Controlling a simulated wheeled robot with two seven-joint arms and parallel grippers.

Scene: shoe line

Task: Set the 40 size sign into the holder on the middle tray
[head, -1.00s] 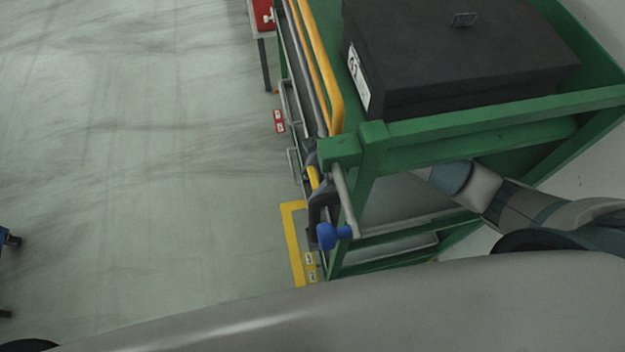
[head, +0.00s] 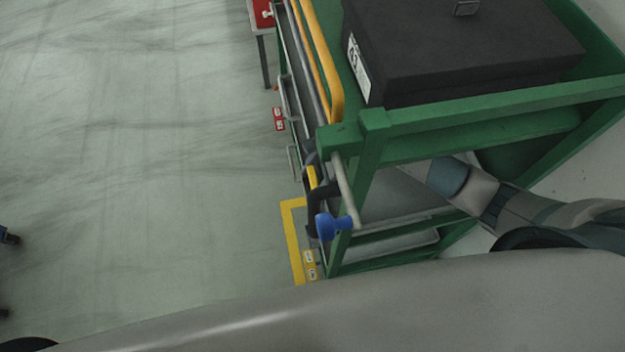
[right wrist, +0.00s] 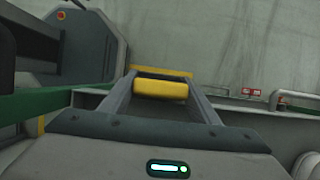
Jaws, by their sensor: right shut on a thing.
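In the right wrist view my right gripper (right wrist: 160,100) is shut on a plain yellow piece (right wrist: 160,89), which sits between its two fingertips. No number shows on the piece, so I cannot tell whether it is the 40 size sign. In the head view my right arm passes from the right under the top of a green rack (head: 490,120). A bit of yellow (head: 313,177) beside dark parts shows at the rack's left side, mostly hidden by the corner post. I cannot make out the holder or the middle tray. My left gripper is out of view.
A large black box (head: 460,50) with a white label lies on the rack's top. Yellow rails (head: 322,60) run along the left side.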

